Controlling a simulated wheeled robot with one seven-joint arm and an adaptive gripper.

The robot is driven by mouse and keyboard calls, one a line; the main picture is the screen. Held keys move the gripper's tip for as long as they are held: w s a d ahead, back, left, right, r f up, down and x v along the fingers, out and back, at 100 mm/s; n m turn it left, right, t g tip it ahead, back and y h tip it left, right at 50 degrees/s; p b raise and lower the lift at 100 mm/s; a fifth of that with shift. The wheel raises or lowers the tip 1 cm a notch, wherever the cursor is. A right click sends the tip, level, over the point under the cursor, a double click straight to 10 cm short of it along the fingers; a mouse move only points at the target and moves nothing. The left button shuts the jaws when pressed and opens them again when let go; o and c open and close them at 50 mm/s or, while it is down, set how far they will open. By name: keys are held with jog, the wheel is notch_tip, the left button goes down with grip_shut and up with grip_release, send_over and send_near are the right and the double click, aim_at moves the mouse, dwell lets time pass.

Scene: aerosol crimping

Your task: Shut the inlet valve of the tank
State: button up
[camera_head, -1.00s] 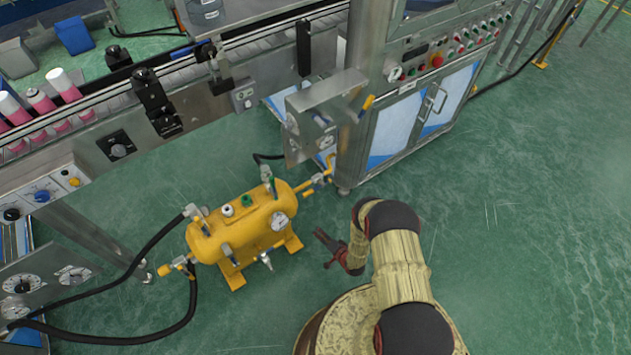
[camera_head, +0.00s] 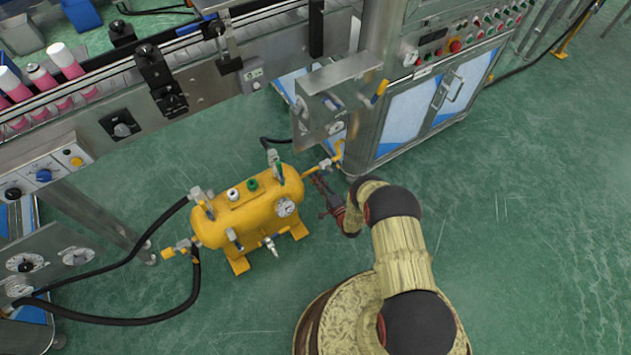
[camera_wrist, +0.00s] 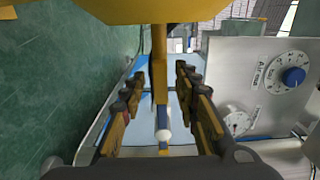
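The yellow tank (camera_head: 262,214) stands on the floor with a round gauge and several fittings on it. At its right end, a pipe with a valve (camera_head: 324,165) runs toward the steel cabinet. Another valve (camera_head: 182,248) with a yellow end is at its left end, by black hoses. I cannot tell from labels which is the inlet. My gripper (camera_head: 318,184) is beside the right-end pipe. Contact is not clear.
A steel box with dials (camera_head: 335,105) is close above the right-end pipe; a dial panel (camera_wrist: 265,85) fills the wrist view's right side. A cabinet with blue doors (camera_head: 410,110) stands behind. Black hoses (camera_head: 110,318) lie left. The floor at right is clear.

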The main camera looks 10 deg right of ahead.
jog(key=shift+w+a, duration=0.15)
jog(key=shift+w, duration=0.3)
jog(key=shift+c, duration=0.3)
jog(key=c, duration=0.7)
jog(key=shift+s, duration=0.1)
grip_shut()
